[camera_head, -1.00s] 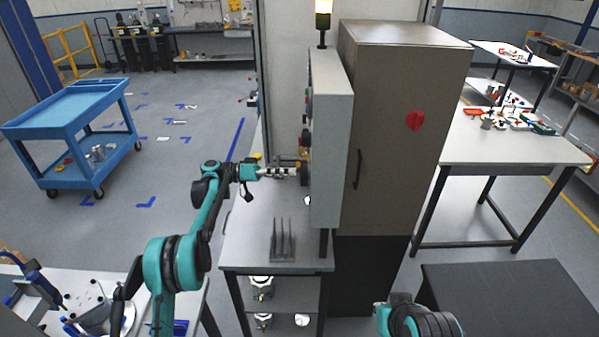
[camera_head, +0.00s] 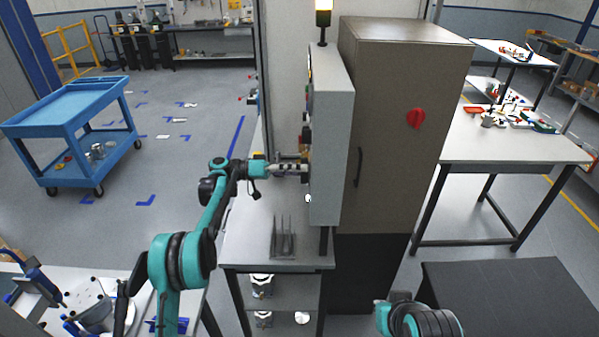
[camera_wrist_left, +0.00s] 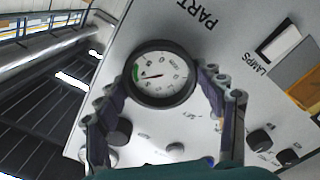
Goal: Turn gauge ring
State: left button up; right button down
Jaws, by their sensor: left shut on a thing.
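The gauge (camera_wrist_left: 160,75) shows in the left wrist view as a white dial with a black ring around it, a dark needle and a green arc at its left. It sits on the grey panel box (camera_head: 331,150), whose front faces left in the head view. My left gripper (camera_head: 300,167) reaches the panel from the left. In the left wrist view its two fingers stand on either side of the gauge ring and are shut on it. My right arm shows at the bottom right of the head view; its gripper is out of frame.
Black knobs (camera_wrist_left: 260,140) and lamp plates lie beside the gauge on the panel. A small rack with upright pins (camera_head: 283,245) stands on the bench below my left arm. A brown cabinet (camera_head: 395,130) with a red knob stands right of the panel.

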pick_arm(q)
jog(key=n+b, duration=0.1)
jog(key=n, duration=0.2)
jog(key=shift+n, duration=0.3)
jog(key=o, duration=1.2)
jog(key=shift+c, duration=0.2)
jog(key=a, duration=1.2)
